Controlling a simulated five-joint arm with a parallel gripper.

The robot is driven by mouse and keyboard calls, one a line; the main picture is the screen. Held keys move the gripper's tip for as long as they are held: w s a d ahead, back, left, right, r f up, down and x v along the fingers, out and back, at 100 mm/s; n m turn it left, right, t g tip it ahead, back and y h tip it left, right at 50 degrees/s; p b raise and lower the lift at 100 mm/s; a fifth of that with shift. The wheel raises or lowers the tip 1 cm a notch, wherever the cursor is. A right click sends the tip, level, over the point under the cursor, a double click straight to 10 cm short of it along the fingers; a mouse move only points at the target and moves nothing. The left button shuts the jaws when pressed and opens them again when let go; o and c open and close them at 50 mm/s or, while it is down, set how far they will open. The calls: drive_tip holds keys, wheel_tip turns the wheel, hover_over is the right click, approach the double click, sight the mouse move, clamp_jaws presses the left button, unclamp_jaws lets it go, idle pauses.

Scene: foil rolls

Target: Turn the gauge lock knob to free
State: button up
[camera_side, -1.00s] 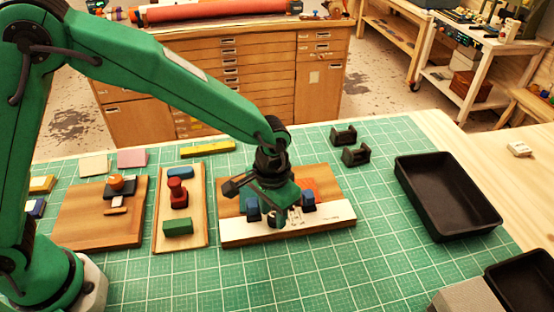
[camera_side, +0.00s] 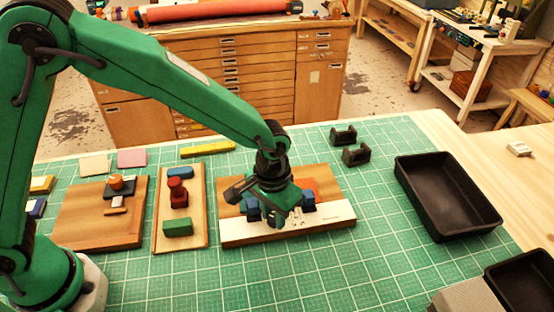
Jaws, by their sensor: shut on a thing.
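My gripper (camera_side: 279,220) points down over the right wooden board (camera_side: 230,240), at the white printed strip (camera_side: 335,212) along its front. Its jaws are shut on what I take to be the gauge lock knob, which they hide almost wholly. The knob's pointing direction cannot be read. Small dark printed marks show on the strip just right of the fingers. A blue block (camera_side: 253,209) sits left of the jaws and another blue block (camera_side: 308,201) right of them.
The middle board (camera_side: 160,230) carries red, blue and green parts. The left board (camera_side: 75,220) has an orange knob (camera_side: 122,183). Two black cradles (camera_side: 355,155) stand behind right. A black tray (camera_side: 448,235) is at the right. The green mat is clear in front.

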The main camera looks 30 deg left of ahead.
drive_tip(key=shift+a, duration=0.15)
drive_tip(key=o, duration=0.7)
drive_tip(key=shift+m, duration=0.4)
